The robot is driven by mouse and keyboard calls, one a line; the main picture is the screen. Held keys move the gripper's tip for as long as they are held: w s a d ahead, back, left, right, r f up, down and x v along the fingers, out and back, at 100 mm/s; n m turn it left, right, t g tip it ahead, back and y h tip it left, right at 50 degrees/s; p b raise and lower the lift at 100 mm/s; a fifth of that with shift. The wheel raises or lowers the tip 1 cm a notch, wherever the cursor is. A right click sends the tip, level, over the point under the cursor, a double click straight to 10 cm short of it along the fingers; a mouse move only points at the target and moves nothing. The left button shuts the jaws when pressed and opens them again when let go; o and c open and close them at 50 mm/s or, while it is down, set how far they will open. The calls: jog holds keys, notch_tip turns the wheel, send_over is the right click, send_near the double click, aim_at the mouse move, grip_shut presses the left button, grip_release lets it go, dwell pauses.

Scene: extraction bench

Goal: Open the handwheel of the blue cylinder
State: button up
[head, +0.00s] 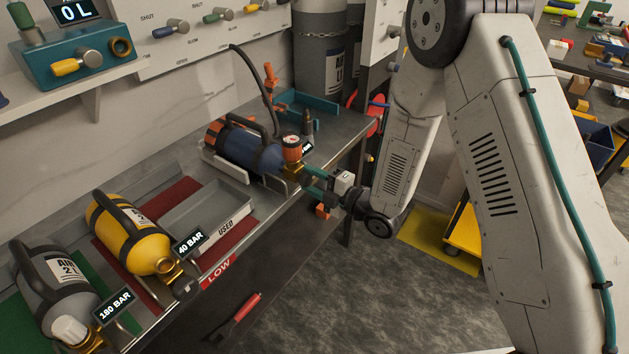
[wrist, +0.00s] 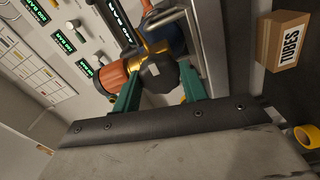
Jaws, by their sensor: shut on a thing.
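The blue cylinder (head: 240,146) lies on its side in a cradle at the back of the bench, with a dark carrying handle and an orange-rimmed gauge (head: 291,148) near its brass valve. My gripper (head: 313,180) is at the valve end, reaching in from the right. In the wrist view the dark, faceted handwheel (wrist: 160,73) sits between the two green fingers of my gripper, which are shut on it. The brass valve body (wrist: 150,50) shows behind it. In the head view the handwheel is hidden by the fingers.
A yellow cylinder (head: 128,234) and a grey cylinder (head: 58,284) lie nearer on the bench, with a grey USED tray (head: 205,207) between yellow and blue. A teal tray (head: 306,108) and black hose (head: 255,82) are behind. A TUBES box (wrist: 280,43) shows in the wrist view.

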jog(key=o, duration=1)
jog(key=v, duration=0.7)
jog(key=shift+s+d, duration=0.25)
jog(key=shift+d, duration=0.1)
